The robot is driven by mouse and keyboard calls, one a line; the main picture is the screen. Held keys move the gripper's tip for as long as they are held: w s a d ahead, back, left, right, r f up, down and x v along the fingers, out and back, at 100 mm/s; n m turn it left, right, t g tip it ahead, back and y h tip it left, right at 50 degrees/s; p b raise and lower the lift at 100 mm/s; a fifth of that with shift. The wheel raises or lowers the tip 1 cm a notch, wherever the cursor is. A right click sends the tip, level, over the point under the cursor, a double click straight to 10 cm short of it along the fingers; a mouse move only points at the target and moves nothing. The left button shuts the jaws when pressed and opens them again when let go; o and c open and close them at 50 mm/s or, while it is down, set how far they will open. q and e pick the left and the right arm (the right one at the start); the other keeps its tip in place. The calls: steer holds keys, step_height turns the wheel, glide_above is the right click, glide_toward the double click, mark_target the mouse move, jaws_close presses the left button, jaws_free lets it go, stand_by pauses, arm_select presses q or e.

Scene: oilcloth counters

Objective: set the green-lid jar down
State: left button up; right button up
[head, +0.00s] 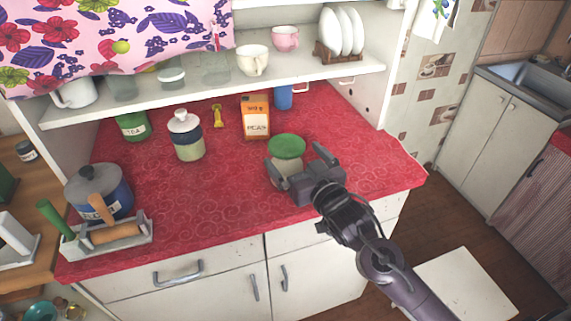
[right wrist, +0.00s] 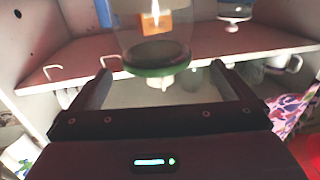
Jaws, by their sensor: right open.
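The green-lid jar (head: 286,146) is on the red counter, toward its front right, and appears upright; its lower part is partly hidden by my right gripper. My right gripper (head: 302,162) is open, with one finger left of the jar and the other to its right. In the right wrist view the picture is upside down. There the jar's green lid (right wrist: 158,70) shows near the fingertips, with a gap on each side. Whether its base touches the counter is hidden. My left gripper is not in view.
An orange carton (head: 256,118) and a blue item (head: 284,97) stand behind the jar. A white-lidded jar (head: 187,140), a green tea tin (head: 132,126) and a blue pot (head: 104,192) are to the left. The red counter (head: 370,160) is clear at right.

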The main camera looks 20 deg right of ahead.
mark_target(286, 143)
steer(key=shift+w+r, duration=0.2)
steer(key=shift+w, duration=0.2)
steer(key=w, duration=0.1)
steer(key=w+p, duration=0.1)
steer(key=w, duration=0.1)
steer(key=w+p, duration=0.1)
steer(key=shift+w+a, duration=0.25)
steer(key=shift+w+a+f, duration=0.1)
steer(key=shift+w+f, duration=0.05)
steer(key=shift+w, duration=0.05)
steer(key=shift+s, duration=0.1)
steer(key=shift+c, duration=0.8)
steer(key=c, duration=1.4)
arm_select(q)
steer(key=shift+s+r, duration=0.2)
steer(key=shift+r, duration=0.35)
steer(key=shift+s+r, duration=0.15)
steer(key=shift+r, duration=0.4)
arm_select(e)
steer(key=c, duration=0.4)
